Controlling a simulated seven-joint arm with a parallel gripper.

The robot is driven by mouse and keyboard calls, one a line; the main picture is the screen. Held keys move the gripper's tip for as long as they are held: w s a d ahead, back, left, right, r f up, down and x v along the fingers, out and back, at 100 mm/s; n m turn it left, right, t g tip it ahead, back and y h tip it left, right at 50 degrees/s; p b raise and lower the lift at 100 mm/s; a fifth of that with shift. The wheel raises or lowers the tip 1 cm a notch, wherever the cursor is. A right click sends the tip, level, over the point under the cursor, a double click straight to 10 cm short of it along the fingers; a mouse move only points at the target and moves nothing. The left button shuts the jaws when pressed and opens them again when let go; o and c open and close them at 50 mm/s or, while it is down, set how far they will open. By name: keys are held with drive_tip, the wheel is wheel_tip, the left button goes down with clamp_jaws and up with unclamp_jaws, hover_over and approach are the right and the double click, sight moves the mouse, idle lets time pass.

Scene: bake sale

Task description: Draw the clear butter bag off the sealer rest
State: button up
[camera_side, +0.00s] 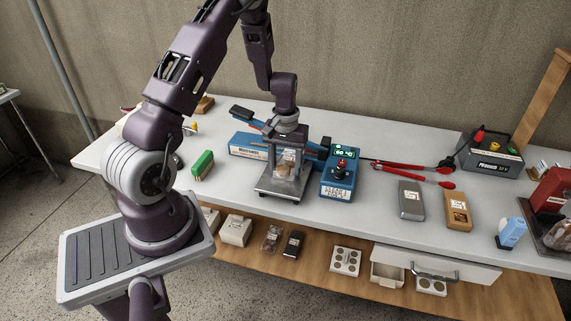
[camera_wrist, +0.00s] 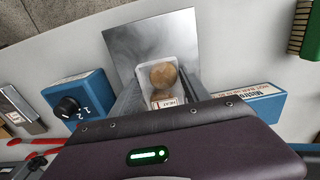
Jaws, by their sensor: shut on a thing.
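The clear butter bag (camera_side: 288,162) holds round brown pieces and has a small printed label. It stands over the grey metal sealer rest (camera_side: 283,190) in front of the blue sealer. My gripper (camera_side: 287,157) points down with its fingers on either side of the bag and is shut on it. In the wrist view the bag (camera_wrist: 162,77) sits between the two fingers (camera_wrist: 160,95), with the shiny rest (camera_wrist: 130,40) behind it. The bag's lower part is hidden by my gripper there. I cannot tell whether it touches the rest.
A blue control box (camera_side: 339,181) with a knob stands close on the right of the rest. The blue sealer body (camera_side: 248,146) is behind it. A green brush (camera_side: 202,165) lies to the left. Red-handled tools (camera_side: 405,167) and two small boxes lie to the right.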

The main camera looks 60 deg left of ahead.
sight(279, 188)
drive_tip(key=shift+s+d+r, duration=0.1)
drive_tip(key=shift+s+d, duration=2)
drive_tip(key=shift+d, duration=0.05)
drive_tip(key=o, duration=1)
drive_tip(key=d+r+m+t, duration=0.1)
drive_tip(key=d+r, duration=0.2)
drive_tip(key=r, duration=0.6)
drive_tip(key=d+r+m+t, duration=0.15)
drive_tip(key=d+r, duration=0.25)
drive_tip(key=r, duration=0.4)
drive_tip(key=s+d+r+m+t, duration=0.1)
drive_tip(key=s+d+r+m, duration=0.2)
drive_tip(key=s+d+r, duration=0.2)
drive_tip(key=s+d+r+m+t, duration=0.2)
drive_tip(key=s+d+r, duration=0.3)
drive_tip(key=s, duration=0.5)
drive_tip(key=shift+r+m, duration=0.6)
drive_tip(key=shift+m, duration=0.15)
